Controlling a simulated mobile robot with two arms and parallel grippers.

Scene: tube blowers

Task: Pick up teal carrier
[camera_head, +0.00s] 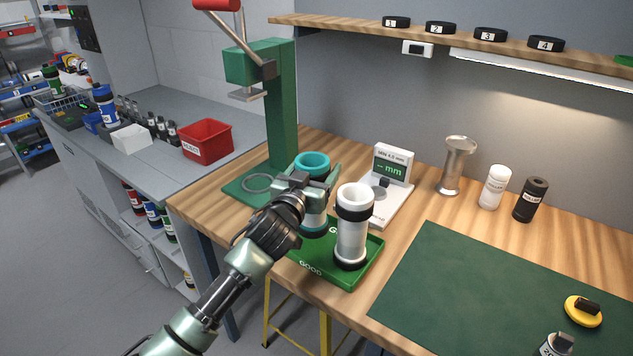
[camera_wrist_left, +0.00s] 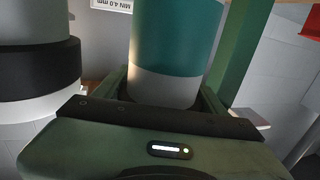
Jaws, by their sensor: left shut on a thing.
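The teal carrier (camera_head: 312,163) is an upright cylinder with a teal top and a grey lower part. It stands over the back left of the green GOOD tray (camera_head: 311,267). My left gripper (camera_head: 315,186) is shut on its upper body. In the left wrist view the teal body (camera_wrist_left: 178,42) rises between the fingers, with a grey band below. I cannot tell whether its base touches the tray. My right gripper is not in view.
A white-topped carrier (camera_head: 352,231) with black bands stands close to the right on the same tray. A gauge (camera_head: 390,182) stands behind. A green press (camera_head: 281,110) is at the back left. A green mat (camera_head: 490,290) covers the right of the table.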

